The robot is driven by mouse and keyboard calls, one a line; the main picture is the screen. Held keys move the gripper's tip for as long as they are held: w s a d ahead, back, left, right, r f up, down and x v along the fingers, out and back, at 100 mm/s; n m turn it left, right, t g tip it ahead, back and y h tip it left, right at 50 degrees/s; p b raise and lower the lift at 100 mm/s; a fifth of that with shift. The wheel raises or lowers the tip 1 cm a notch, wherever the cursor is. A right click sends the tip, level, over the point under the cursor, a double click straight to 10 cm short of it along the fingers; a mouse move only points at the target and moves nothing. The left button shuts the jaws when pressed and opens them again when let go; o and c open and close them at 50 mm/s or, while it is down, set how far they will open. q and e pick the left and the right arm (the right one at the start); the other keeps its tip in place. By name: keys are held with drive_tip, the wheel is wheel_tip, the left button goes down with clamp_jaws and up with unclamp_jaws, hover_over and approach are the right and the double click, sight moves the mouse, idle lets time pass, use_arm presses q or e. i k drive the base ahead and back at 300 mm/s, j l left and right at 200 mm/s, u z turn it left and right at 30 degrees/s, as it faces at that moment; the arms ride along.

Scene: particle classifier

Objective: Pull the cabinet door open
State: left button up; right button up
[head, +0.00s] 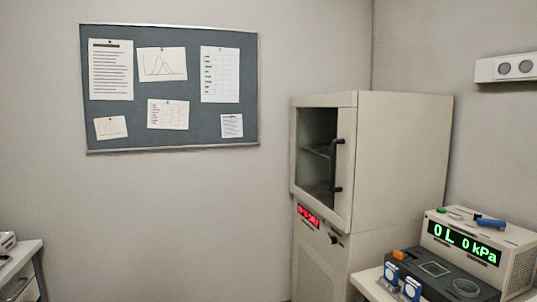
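A tall beige cabinet (405,150) stands in the corner to the right of centre. Its upper door (345,205) has a dark glass window (317,150) with shelves showing behind it, and it looks shut. A red lit display (308,216) and a small dark knob or latch (334,239) sit on the front below the door. Neither of my grippers is in view.
A bench (368,283) at the lower right, close to the cabinet, carries a device with a green display (465,243) and a dark unit (430,279). A table (22,262) stands at the lower left. A pinboard (215,120) hangs on the wall.

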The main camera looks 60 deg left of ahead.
sight(340, 216)
drive_tip(key=u, duration=1.55)
drive_tip(key=i+l, duration=0.1)
drive_tip(key=i, duration=0.15)
